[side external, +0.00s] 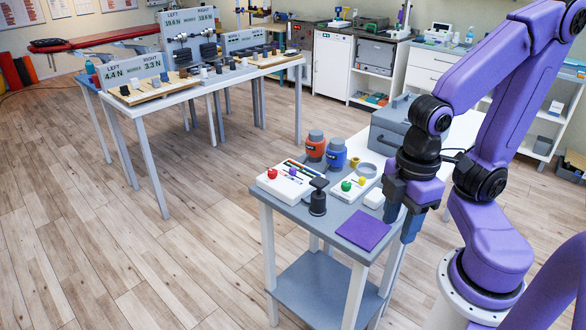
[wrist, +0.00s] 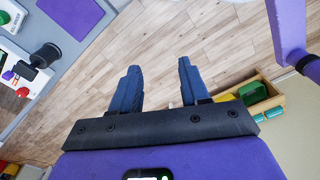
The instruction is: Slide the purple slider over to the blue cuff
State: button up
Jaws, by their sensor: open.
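A white box (side external: 283,190) with coloured lines and a red knob stands on the small grey table. A small purple piece (side external: 292,171), apparently the slider, sits on its top; it also shows at the left edge of the wrist view (wrist: 8,75). A blue round object (side external: 336,154) with a dark top, possibly the blue cuff, stands behind the box beside a similar orange one (side external: 315,145). My gripper (side external: 402,224) hangs beyond the table's right edge, fingers down, apart from all of these. In the wrist view its fingers (wrist: 159,66) are spread and empty over the floor.
A dark upright knob (side external: 318,197) stands in front of the box. A second white box (side external: 352,190) has green and yellow knobs. A purple mat (side external: 364,229) lies near the front corner. A grey case (side external: 390,128) stands behind. Open floor surrounds the table's left side.

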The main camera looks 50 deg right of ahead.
jog(key=w+a+r+m, duration=0.1)
jog(key=w+a+m, duration=0.1)
jog(key=w, duration=0.5)
jog(key=w+a+r+m, duration=0.2)
jog(key=w, duration=0.4)
jog(key=m, duration=0.9)
send_over(295, 169)
notch_tip(295, 169, down, 3)
notch_tip(295, 169, down, 16)
jog(key=shift+f, duration=0.1)
